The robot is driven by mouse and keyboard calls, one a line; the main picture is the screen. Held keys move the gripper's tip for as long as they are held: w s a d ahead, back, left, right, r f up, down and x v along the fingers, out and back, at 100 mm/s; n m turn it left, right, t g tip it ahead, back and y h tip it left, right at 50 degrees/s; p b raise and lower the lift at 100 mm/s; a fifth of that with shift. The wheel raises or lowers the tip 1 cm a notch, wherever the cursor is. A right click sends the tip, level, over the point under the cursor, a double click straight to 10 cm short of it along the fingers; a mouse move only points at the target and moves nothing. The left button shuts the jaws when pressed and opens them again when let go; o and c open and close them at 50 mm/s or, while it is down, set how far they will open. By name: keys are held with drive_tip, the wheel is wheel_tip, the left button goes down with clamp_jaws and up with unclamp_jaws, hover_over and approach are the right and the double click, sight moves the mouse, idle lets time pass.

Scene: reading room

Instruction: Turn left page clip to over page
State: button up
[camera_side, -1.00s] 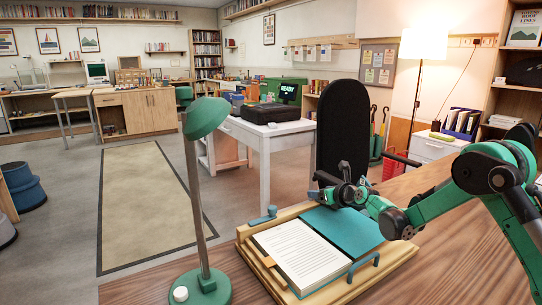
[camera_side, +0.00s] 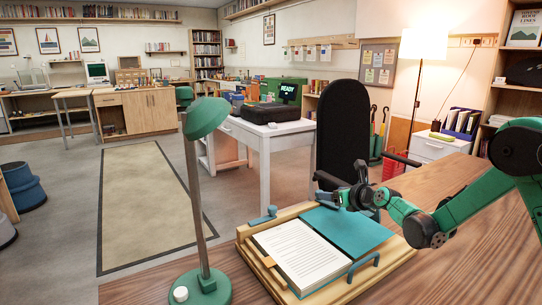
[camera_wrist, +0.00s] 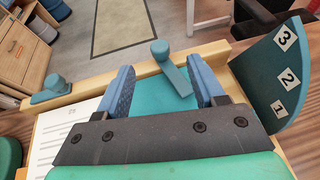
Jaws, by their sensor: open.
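The left page clip (camera_wrist: 52,90) is blue with a round knob. It sits at the far left of the wooden stand, lying along the rail and off the white page (camera_wrist: 62,138). It also shows in the side view (camera_side: 264,218). A second blue clip (camera_wrist: 174,68) reaches from the far rail over the teal sheet (camera_wrist: 150,97). My gripper (camera_wrist: 165,80) is open, its blue fingers to either side of this second clip in the wrist view. I cannot tell whether they touch it. In the side view my gripper (camera_side: 344,198) is at the teal sheet's far edge.
A teal fan-shaped plate numbered 1 to 3 (camera_wrist: 282,75) is close to the right finger. A blue loop (camera_side: 364,266) and an orange tab (camera_side: 268,262) are on the stand. A green lamp (camera_side: 197,170) stands left; a black chair (camera_side: 343,120) is behind.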

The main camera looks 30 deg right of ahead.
drive_tip(key=w+a+r+m+t+h, duration=0.2)
drive_tip(key=w+r+m+t+h, duration=0.3)
drive_tip(key=r, duration=0.3)
drive_tip(key=m+g+h, duration=0.4)
drive_tip(key=g, duration=0.6)
approach(317, 203)
drive_tip(key=w+d+r, duration=0.2)
drive_tip(key=d, duration=0.1)
drive_tip(key=shift+w+d, duration=0.15)
drive_tip(key=shift+w, duration=0.1)
drive_tip(key=shift+w+d+f, duration=0.1)
drive_tip(key=shift+d+f, duration=0.1)
drive_tip(key=x, duration=0.5)
clamp_jaws()
